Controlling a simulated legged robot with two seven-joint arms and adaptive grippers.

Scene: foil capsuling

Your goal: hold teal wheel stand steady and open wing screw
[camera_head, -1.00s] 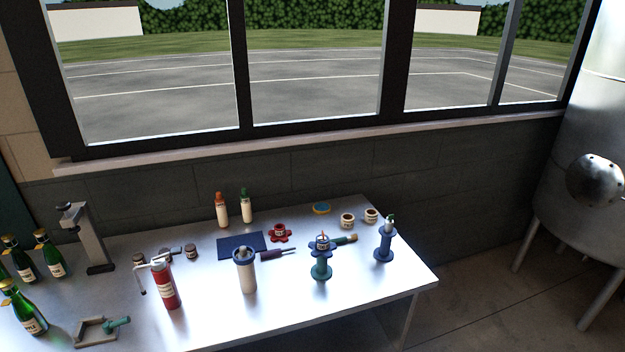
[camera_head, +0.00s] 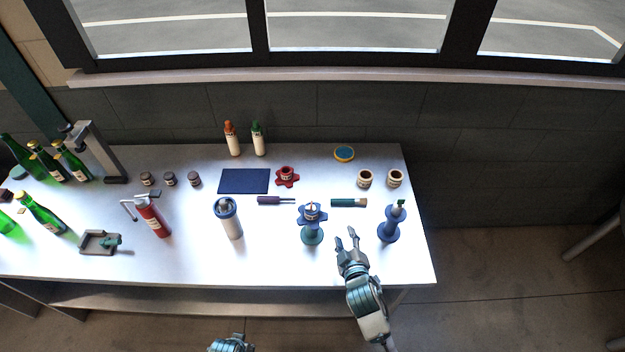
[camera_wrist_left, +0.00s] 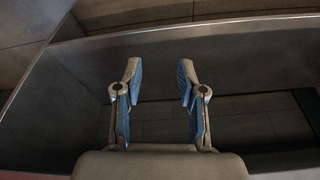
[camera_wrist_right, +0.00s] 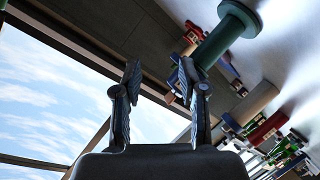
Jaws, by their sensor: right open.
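In the right wrist view the teal stand (camera_wrist_right: 226,38) is at the upper right, beyond the fingers. I cannot make out a wing screw on it for certain. My right gripper (camera_head: 346,238) is open and empty, just right of the stand and apart from it; its fingers also show in the right wrist view (camera_wrist_right: 160,68). My left gripper is barely in the head view at the bottom edge; the left wrist view (camera_wrist_left: 160,70) shows it open and empty.
A blue stand (camera_head: 388,230) with a green top is right of my right gripper. A green-handled tool (camera_head: 349,203) lies behind. My left gripper is by the table's front edge.

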